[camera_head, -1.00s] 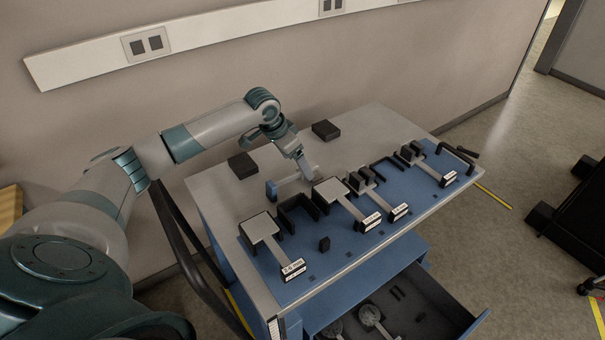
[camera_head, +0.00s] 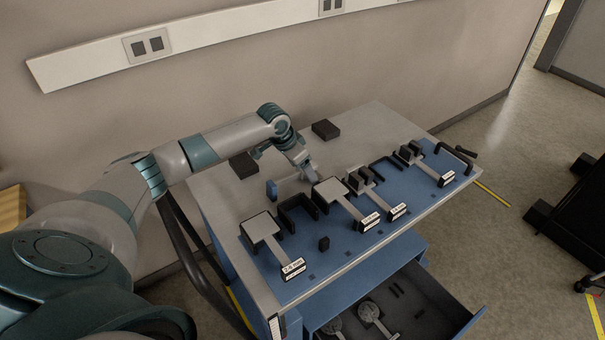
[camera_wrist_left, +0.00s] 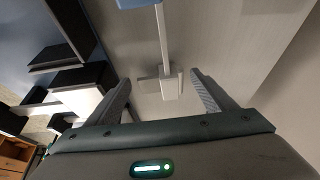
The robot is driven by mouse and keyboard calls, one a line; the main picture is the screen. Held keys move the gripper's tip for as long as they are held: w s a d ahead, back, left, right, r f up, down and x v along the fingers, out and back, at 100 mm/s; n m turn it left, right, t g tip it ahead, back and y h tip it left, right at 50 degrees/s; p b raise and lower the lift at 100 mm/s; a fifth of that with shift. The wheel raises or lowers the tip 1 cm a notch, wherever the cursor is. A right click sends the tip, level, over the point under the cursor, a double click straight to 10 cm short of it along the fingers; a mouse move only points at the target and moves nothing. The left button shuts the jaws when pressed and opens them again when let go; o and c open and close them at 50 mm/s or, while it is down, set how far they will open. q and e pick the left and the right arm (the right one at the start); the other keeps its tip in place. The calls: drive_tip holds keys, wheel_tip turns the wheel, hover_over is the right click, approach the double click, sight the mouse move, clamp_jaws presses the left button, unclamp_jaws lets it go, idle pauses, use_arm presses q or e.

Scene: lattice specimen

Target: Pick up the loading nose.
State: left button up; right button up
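The piece I take for the loading nose (camera_head: 271,190) lies on the bare grey cart top, left of the gripper. It has a blue end block and a thin light rod. In the left wrist view, the loading nose (camera_wrist_left: 163,36) has its rod running down from the blue end to a pale grey head between the fingers. My left gripper (camera_head: 310,175) is low over the cart top at the head end. In the wrist view my left gripper (camera_wrist_left: 162,90) is open, a finger on each side of the head, with gaps visible. My right gripper is not in view.
A blue mat (camera_head: 343,258) carries several labelled holders with grey plates and black parts, close in front of the gripper. Black blocks (camera_head: 326,129) stand at the back, near the wall. An open drawer (camera_head: 437,303) sits below. The back right cart top is clear.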

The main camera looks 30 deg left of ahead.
use_arm(q)
drive_tip(key=c, duration=1.2)
drive_tip(key=shift+r, duration=0.1)
